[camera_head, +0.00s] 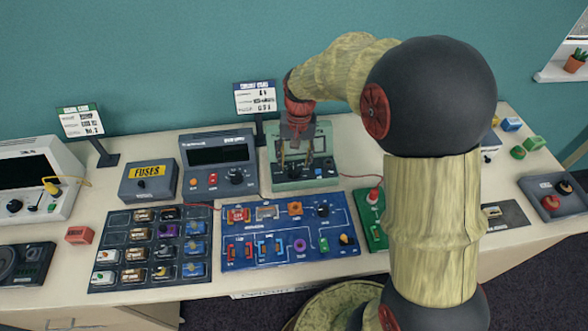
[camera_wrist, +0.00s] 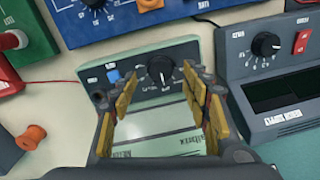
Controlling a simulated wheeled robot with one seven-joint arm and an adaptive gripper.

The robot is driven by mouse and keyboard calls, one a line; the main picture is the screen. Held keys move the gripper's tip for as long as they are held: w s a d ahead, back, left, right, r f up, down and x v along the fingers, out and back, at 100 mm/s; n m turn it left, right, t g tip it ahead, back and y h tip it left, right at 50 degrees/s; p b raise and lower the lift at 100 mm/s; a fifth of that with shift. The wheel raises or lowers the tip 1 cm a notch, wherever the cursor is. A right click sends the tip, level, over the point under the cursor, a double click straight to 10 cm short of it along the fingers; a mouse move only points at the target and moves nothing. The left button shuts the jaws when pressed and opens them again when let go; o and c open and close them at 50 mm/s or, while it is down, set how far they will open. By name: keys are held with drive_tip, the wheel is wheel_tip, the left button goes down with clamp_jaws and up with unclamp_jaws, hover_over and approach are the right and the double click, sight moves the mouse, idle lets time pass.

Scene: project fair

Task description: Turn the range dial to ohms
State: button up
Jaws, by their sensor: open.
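A pale green meter (camera_head: 326,172) stands at the back of the table. Its black range dial (camera_wrist: 160,68) shows in the wrist view, with a blue button (camera_wrist: 114,75) beside it. The dial has a light pointer mark, but the scale around it is too small to read. My gripper (camera_head: 296,163) is in front of the meter, pointing down. In the wrist view my gripper (camera_wrist: 158,82) is open, with its yellow-padded fingers on either side of the meter's display (camera_wrist: 160,128). The dial lies near the gap between the fingertips, and I see no contact with it.
A dark grey instrument (camera_head: 217,160) with its own knob stands close to the left of the meter. A blue circuit board (camera_head: 290,245) lies in front, and a green board (camera_head: 374,232) lies to the right. A sign (camera_head: 255,98) stands behind.

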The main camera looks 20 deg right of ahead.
sight(294, 171)
drive_tip(key=shift+a+f+b, duration=0.1)
drive_tip(key=shift+f+b, duration=0.3)
drive_tip(key=shift+f, duration=1.75)
drive_tip(key=shift+c, duration=0.2)
drive_tip(key=c, duration=1.1)
